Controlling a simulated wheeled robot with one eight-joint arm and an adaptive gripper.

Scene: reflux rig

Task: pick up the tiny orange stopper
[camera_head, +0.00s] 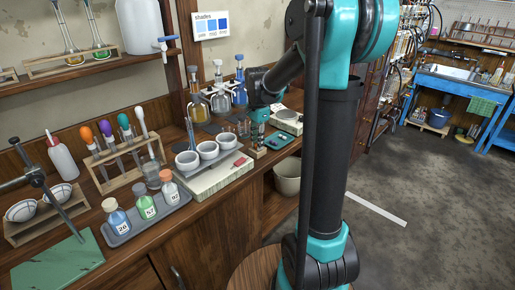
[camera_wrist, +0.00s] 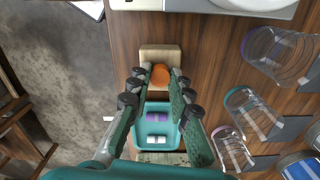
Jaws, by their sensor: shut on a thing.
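The tiny orange stopper (camera_wrist: 160,77) shows in the wrist view between my fingertips, at the near edge of a small pale wooden block (camera_wrist: 160,54). My gripper (camera_wrist: 161,75) is shut on the stopper, with a finger on either side of it. Whether the stopper touches the block or is just above it, I cannot tell. A teal tray (camera_wrist: 142,121) behind it holds a purple stopper (camera_wrist: 156,117) and a white one (camera_wrist: 156,140). In the head view my gripper (camera_head: 257,127) is low over the bench, and the stopper is too small to make out there.
In the wrist view clear glass vessels with coloured rims (camera_wrist: 245,100) stand close on the right. A pale device (camera_wrist: 150,4) lies at the top. In the head view white cups (camera_head: 208,150) stand left of my gripper, and flasks (camera_head: 219,97) stand behind.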

